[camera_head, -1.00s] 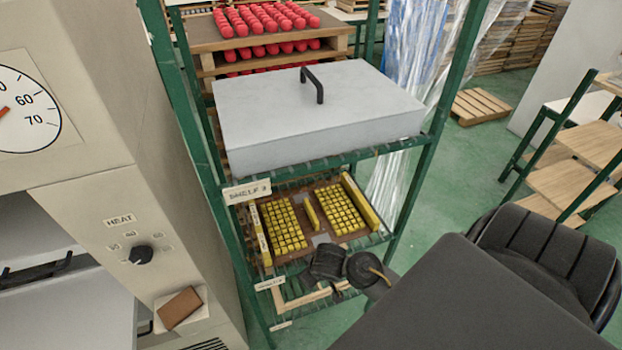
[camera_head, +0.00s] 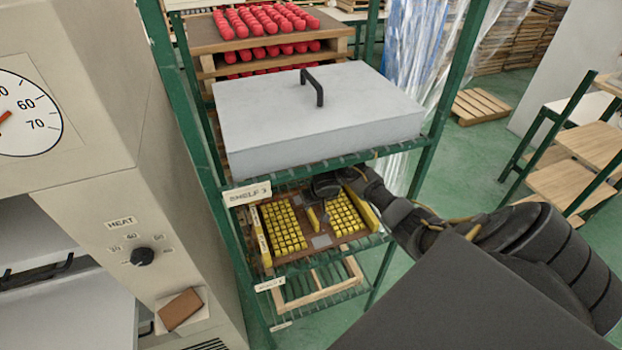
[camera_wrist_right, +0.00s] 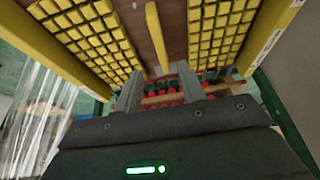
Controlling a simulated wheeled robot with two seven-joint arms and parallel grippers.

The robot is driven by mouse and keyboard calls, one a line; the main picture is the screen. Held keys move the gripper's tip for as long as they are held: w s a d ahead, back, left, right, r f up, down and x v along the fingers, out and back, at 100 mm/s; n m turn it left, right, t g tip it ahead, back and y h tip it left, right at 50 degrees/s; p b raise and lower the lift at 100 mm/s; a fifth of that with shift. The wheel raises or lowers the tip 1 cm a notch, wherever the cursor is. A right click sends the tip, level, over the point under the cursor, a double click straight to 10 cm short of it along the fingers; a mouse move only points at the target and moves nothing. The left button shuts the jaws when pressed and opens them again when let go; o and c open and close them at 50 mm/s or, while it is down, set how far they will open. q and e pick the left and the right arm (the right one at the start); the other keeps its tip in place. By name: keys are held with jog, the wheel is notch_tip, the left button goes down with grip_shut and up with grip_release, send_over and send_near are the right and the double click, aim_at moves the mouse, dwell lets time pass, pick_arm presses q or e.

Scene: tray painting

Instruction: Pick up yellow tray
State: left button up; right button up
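The yellow tray (camera_head: 262,236) lies on the rack shelf below the grey box. It has a brown base, yellow side walls, two grids of small yellow blocks and a yellow bar (camera_head: 313,218) in the middle. My right gripper (camera_head: 326,196) is over the back part of the tray and partly hides it. In the right wrist view, the gripper (camera_wrist_right: 158,88) is open, its two grey fingers apart and empty. The yellow bar (camera_wrist_right: 157,40) lies in line with the gap between them. My left gripper is not in view.
A grey box (camera_head: 320,125) with a black handle sits on the shelf just above. Green rack posts (camera_head: 427,160) stand at the sides. A wooden frame (camera_head: 315,293) lies on the shelf below. A heater cabinet (camera_head: 100,215) stands close at left.

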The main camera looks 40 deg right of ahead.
aim_at(311, 211)
jog(key=b+x, duration=0.2)
jog(key=x, duration=0.2)
jog(key=shift+f, duration=0.2)
jog(key=shift+w+d+f+b, duration=0.15)
jog(key=shift+w+f+b, duration=0.1)
jog(key=shift+f+b, duration=0.15)
jog(key=b+x, duration=0.4)
jog(key=b, duration=0.3)
jog(key=shift+w+f, duration=0.15)
jog(key=shift+f, duration=0.15)
jog(key=shift+w+f+b, duration=0.1)
jog(key=shift+b, duration=0.5)
grip_shut()
dwell(0.3)
